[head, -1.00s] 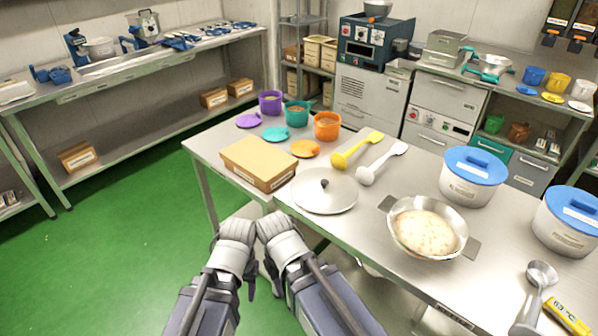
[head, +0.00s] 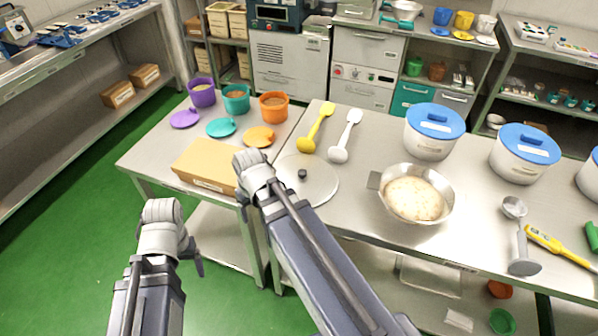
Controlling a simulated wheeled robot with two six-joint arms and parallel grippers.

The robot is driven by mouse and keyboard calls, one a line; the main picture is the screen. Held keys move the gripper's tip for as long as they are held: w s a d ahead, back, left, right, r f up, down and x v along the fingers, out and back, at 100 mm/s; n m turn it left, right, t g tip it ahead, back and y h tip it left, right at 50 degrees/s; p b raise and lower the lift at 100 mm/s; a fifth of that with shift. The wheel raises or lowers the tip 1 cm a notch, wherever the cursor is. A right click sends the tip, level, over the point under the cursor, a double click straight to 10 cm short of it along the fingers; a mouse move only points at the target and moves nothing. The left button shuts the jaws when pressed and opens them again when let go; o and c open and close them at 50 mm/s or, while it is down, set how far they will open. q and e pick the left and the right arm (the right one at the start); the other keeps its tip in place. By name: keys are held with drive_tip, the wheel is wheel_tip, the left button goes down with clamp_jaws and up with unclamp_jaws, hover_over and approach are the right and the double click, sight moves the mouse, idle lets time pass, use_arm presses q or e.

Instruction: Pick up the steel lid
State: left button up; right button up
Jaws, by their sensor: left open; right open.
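The steel lid (head: 318,183) is a flat round disc with a dark knob (head: 302,173). It lies on the metal table, right of a cardboard box. My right gripper (head: 252,172) is over the lid's left side, between the lid and the box, and my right arm hides the lid's lower left part. It is open and appears empty; contact with the lid cannot be told. My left gripper (head: 162,222) is open and empty, out over the green floor left of the table's front edge.
The cardboard box (head: 207,165) sits left of the lid. A yellow spoon (head: 318,128) and a white spoon (head: 345,136) lie behind it. A steel bowl of dough (head: 415,195) stands to the right, with blue-lidded pots (head: 434,130) behind. Orange, teal and purple cups stand at the back left.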

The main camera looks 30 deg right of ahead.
sight(302, 172)
use_arm(q)
wheel_tip(302, 172, up, 5)
drive_tip(key=p, duration=0.4)
use_arm(e)
drive_tip(key=w+d+r+m+t, duration=0.1)
drive_tip(key=w+d+r+m, duration=0.15)
drive_tip(key=d, duration=0.75)
drive_tip(key=w+d+r+m+t, duration=0.1)
drive_tip(key=w+d+r+t, duration=0.2)
drive_tip(key=d, duration=0.6)
drive_tip(key=shift+g, duration=0.6)
drive_tip(key=b+x, duration=0.4)
drive_tip(key=b, duration=0.1)
drive_tip(key=b+x, duration=0.2)
drive_tip(key=shift+d+f+b, duration=0.3)
drive_tip(key=shift+d+f, duration=0.05)
use_arm(q)
wheel_tip(302, 172, down, 7)
use_arm(e)
drive_tip(key=shift+r, duration=0.1)
clamp_jaws()
drive_tip(key=shift+h, duration=0.3)
